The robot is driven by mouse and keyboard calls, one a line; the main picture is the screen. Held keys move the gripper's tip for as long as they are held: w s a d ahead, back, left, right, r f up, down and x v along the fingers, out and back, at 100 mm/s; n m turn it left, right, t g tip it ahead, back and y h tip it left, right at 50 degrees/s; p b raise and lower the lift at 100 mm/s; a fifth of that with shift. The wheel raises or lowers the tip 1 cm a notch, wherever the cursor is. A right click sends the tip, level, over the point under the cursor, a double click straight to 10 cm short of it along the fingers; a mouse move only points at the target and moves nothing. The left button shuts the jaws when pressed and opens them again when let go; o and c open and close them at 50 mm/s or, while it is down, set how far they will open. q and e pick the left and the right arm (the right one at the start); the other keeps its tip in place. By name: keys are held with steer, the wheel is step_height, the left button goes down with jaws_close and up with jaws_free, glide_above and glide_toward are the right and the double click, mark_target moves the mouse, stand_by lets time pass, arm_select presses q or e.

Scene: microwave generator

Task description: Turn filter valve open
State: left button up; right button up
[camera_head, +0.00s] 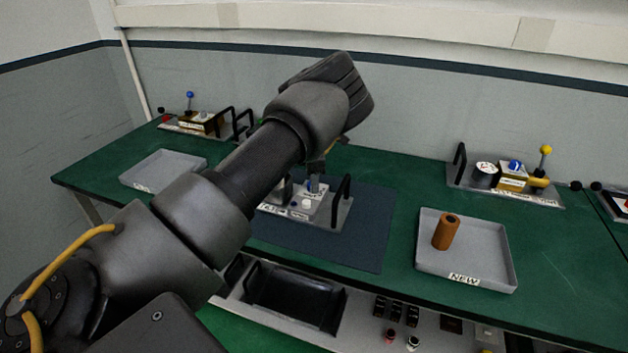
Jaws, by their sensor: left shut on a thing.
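My left arm comes in from the left and reaches across the middle of the bench. Its wrist hides most of the left gripper (314,172), which points down over the filter unit (325,208) on the dark blue mat. The gripper is shut on what seems to be the filter valve, a small blue part (313,186) on this unit; the contact is largely hidden. The unit is a grey plate with a white button, labels and a black upright handle at its right side. My right gripper is not in view.
A grey tray marked NEW (465,265) holds an upright brown cylinder (446,232). An empty grey tray (155,172) lies at the left. Units with a blue-ball lever (190,96) and a yellow-ball lever (545,151) stand at the back. Green bench shows between them.

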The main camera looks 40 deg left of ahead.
arm_select(q)
steer(key=n, duration=0.3)
steer(key=shift+p, duration=0.3)
steer(key=n, duration=0.5)
steer(key=shift+w+a+p, duration=0.1)
steer(key=shift+p, duration=0.25)
steer(key=n, duration=0.5)
steer(key=shift+a+n, duration=0.1)
steer(key=shift+n, duration=2.2)
steer(key=o, duration=1)
